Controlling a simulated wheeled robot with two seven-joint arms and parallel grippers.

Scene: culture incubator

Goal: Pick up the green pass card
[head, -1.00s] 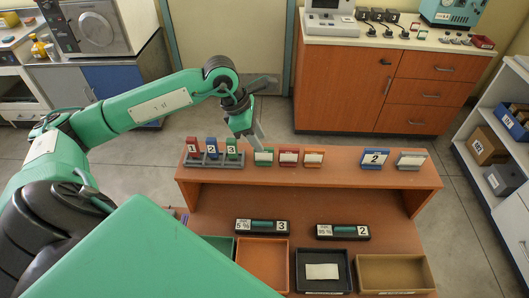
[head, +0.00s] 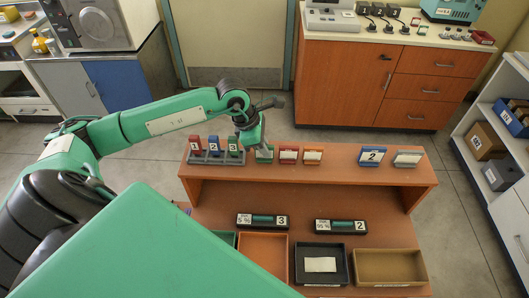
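A small green card (head: 265,158) with a white label stands on the upper shelf of the brown wooden unit, left of a red card (head: 288,155) and an orange card (head: 312,156). My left gripper (head: 262,146) points down right at the green card's top and partly covers it. Whether its fingers are apart or touch the card is too small to tell. My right gripper is not in view.
A blue sign marked 2 (head: 372,156) and a grey holder (head: 408,159) stand farther right on the shelf (head: 340,171). Below are two black label blocks and several trays, including an orange one (head: 263,255). The shelf between the orange card and the blue sign is clear.

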